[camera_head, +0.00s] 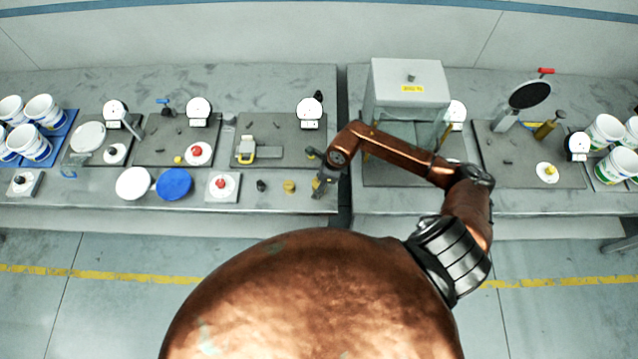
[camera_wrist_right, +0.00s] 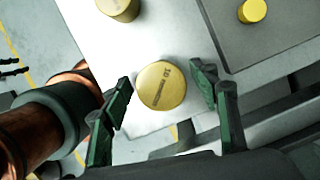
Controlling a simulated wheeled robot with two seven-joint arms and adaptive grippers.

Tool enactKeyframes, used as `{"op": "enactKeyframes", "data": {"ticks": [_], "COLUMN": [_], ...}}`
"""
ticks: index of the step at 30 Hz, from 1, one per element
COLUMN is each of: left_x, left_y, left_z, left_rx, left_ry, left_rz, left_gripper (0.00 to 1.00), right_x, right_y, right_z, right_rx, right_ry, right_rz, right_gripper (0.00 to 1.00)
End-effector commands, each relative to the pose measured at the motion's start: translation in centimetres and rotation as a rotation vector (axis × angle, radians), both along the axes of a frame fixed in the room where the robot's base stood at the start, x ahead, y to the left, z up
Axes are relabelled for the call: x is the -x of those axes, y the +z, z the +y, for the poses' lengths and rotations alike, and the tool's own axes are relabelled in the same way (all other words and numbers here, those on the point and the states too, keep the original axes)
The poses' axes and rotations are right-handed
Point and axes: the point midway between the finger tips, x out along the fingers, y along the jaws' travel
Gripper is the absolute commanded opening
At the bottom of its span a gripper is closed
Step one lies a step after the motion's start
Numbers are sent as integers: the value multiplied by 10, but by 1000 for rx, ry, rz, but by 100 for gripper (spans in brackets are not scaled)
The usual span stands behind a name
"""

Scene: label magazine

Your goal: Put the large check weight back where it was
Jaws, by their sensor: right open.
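My right gripper (camera_head: 320,188) is over the front edge of the left table, near the gap between the tables. In the right wrist view its fingers are open on both sides of a round brass weight (camera_wrist_right: 161,85) with "10" marked on its top. Gaps show between this weight and both fingers. In the head view the gripper mostly hides that weight. A second brass weight (camera_head: 289,187) stands to its left and also shows at the top of the wrist view (camera_wrist_right: 118,8). A dark weight (camera_head: 261,185) stands further left. My left gripper is not in view.
A dark mat (camera_head: 285,128) behind the weights carries a caliper-like tool (camera_head: 258,152) and a small yellow piece (camera_wrist_right: 252,11). A red button on a white base (camera_head: 222,186) stands left of the weights. A glass-sided cabinet (camera_head: 408,85) stands on the right table.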

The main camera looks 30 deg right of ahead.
Motion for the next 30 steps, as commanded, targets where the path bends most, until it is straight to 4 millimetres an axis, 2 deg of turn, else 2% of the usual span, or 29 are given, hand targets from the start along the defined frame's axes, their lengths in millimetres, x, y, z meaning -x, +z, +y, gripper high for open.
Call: {"op": "enactKeyframes", "data": {"ticks": [15,21,30], "left_x": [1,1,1], "left_y": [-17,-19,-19], "left_z": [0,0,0], "left_rx": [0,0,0], "left_ry": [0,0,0], "left_rz": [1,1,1], "left_gripper": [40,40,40], "right_x": [16,20,21], "right_y": [94,111,114], "right_z": [-21,-24,-24], "right_rx": [3,2,0], "right_ry": [0,0,0], "right_rz": [-4,-2,-1], "right_gripper": [55,55,55]}}
